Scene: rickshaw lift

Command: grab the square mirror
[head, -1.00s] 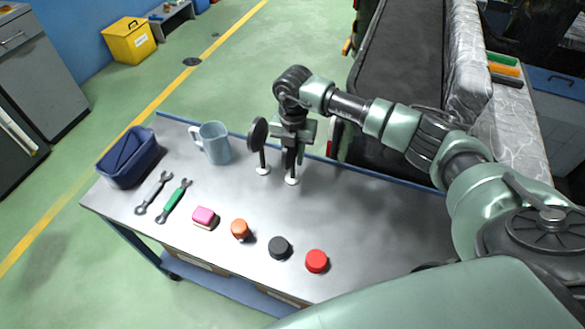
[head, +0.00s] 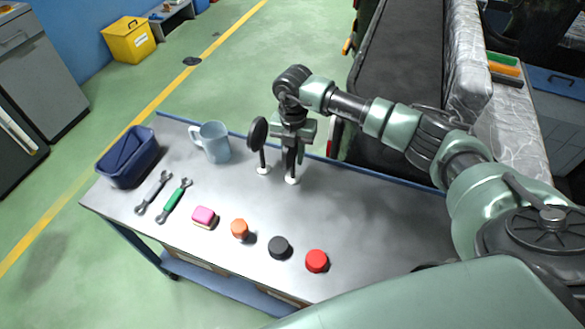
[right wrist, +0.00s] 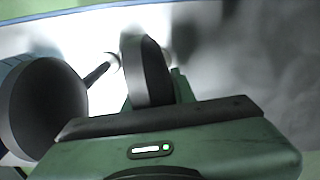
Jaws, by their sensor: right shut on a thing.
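The square mirror (head: 290,163) stands upright on the table with its small white base down; its head is mostly hidden by my right gripper (head: 292,146). The gripper comes from above and is shut on the mirror's head. In the right wrist view, the dark head (right wrist: 148,72) sits between the green fingers, nearly edge-on, so its outline is hard to judge. A round mirror (head: 257,133) stands just to the left of the gripper, apart from it; it also shows large at the left of the right wrist view (right wrist: 38,108). My left gripper is out of view.
On the metal table (head: 350,215) are a grey-blue mug (head: 215,143), a blue bin (head: 128,160), two wrenches (head: 175,200), a pink block (head: 204,216), and orange (head: 240,229), black (head: 279,247) and red (head: 316,261) pieces. The table's right part is clear.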

